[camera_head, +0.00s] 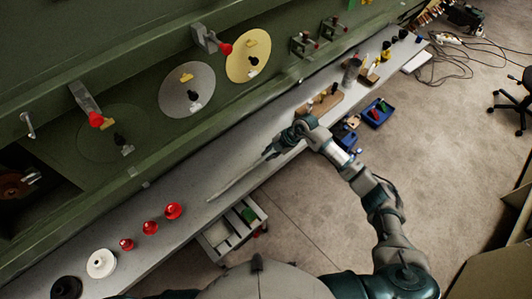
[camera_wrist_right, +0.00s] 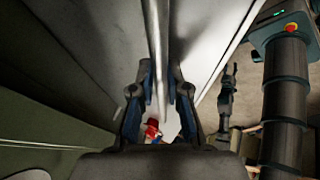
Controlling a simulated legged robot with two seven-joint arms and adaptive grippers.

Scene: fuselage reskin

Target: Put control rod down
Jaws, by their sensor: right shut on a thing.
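The control rod (camera_head: 236,182) is a thin, pale grey bar slanting along the grey bench top in the head view. Its free end points to the lower left. My right gripper (camera_head: 270,152) is over the bench, shut on the rod's upper-right end. In the right wrist view, the rod (camera_wrist_right: 155,45) runs between the two dark fingers of the gripper (camera_wrist_right: 161,98). I cannot tell whether the rod touches the bench or hangs just above it.
The long bench (camera_head: 182,205) carries several red knobs (camera_head: 150,227) and a white disc (camera_head: 101,263) at lower left, and a wooden block (camera_head: 318,105) at upper right. A green panel with discs (camera_head: 187,89) rises behind. An open drawer (camera_head: 232,228) sticks out below; a blue bin (camera_head: 377,112) is on the floor.

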